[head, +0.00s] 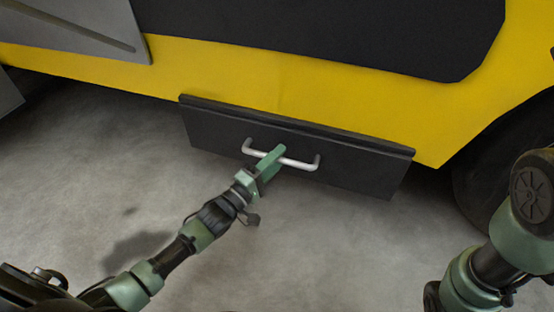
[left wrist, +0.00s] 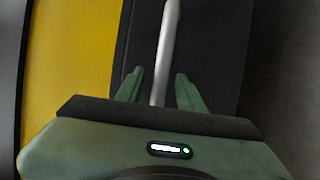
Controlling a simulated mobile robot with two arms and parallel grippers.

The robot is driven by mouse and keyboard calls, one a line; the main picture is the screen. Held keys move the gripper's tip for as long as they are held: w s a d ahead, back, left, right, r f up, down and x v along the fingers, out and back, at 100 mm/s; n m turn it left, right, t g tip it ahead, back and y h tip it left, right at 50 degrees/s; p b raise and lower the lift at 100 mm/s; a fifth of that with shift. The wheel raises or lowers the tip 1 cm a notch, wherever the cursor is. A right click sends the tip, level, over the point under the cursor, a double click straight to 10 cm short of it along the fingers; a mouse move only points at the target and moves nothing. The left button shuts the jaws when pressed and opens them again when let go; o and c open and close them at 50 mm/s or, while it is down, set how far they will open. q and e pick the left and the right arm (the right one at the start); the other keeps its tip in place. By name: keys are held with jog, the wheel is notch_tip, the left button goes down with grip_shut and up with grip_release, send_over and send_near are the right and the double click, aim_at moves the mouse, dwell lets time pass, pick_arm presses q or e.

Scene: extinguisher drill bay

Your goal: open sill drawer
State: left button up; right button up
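The sill drawer (head: 225,129) is a dark flat panel under the yellow vehicle side, and no open gap shows behind its front. Its pale bar handle (head: 300,163) is fixed across the middle of the front. My left gripper (head: 273,158) is at the handle, left of its middle. In the left wrist view the handle bar (left wrist: 167,45) runs between the two fingers of my left gripper (left wrist: 159,86), with a gap visible on each side. The fingers are open around the bar. My right arm shows at the lower right of the head view, but its gripper is out of view.
The yellow vehicle body (head: 300,85) with dark panels rises above the drawer. A dark wheel (head: 477,180) is to the right of it. The grey concrete floor (head: 330,250) in front of the drawer is clear apart from my arms.

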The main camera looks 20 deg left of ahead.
pick_arm(q)
grip_shut()
dwell(1.3)
